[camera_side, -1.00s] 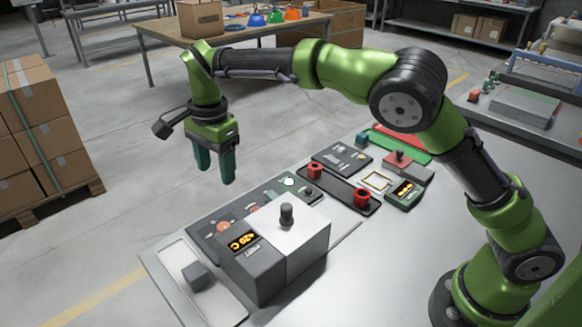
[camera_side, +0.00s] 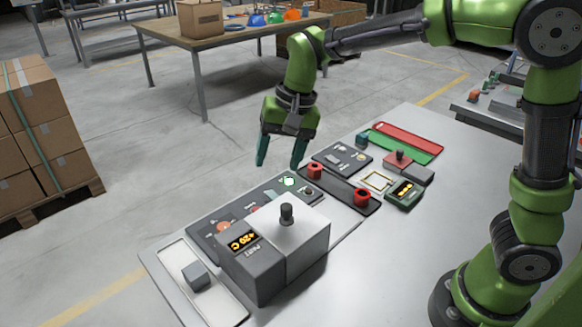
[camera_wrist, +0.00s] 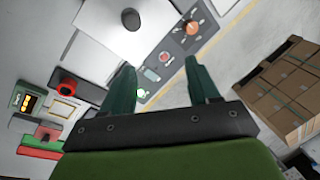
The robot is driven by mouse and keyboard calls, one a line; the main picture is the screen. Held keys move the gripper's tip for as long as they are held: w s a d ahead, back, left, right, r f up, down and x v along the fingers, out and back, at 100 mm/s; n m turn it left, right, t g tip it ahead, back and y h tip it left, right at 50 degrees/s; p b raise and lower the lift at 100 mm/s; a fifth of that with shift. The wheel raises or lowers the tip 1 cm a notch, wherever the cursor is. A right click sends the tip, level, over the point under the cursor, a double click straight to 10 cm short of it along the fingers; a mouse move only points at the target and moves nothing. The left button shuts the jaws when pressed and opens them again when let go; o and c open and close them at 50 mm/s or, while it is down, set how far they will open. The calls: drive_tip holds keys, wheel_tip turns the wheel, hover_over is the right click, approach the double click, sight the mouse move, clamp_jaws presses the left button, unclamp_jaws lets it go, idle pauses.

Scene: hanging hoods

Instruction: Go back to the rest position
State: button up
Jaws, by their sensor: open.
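My gripper (camera_side: 281,163) is open and empty in the side view. It hangs in the air above the back edge of the table, fingers down, near the panel with the green light. Its two teal fingers also show in the wrist view (camera_wrist: 155,85), apart with nothing between them. The grey box with the orange display (camera_side: 243,240) stands at the table's front left, with a black knob (camera_side: 287,212) on its light top. A grey cube (camera_side: 196,275) sits in the pale tray (camera_side: 222,305) beside it.
Red cylinders (camera_side: 362,196) stand on a dark strip behind the box. Stacked cartons (camera_side: 40,130) stand on the floor at left. The table's right side is clear.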

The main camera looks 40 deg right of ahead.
drive_tip(key=s+d+r+n+t, duration=0.2)
drive_tip(key=s+d+t, duration=0.15)
drive_tip(key=s, duration=0.55)
drive_tip(key=s+d+r+n+t, duration=0.1)
drive_tip(key=s+d+r+t, duration=0.1)
drive_tip(key=s+d, duration=0.45)
drive_tip(key=n+g+h, duration=0.2)
drive_tip(key=n+g, duration=0.6)
drive_tip(key=n, duration=0.3)
hover_over(225, 226)
drive_tip(key=shift+f, duration=3.3)
wheel_tip(225, 226, down, 16)
drive_tip(key=shift+f, duration=0.2)
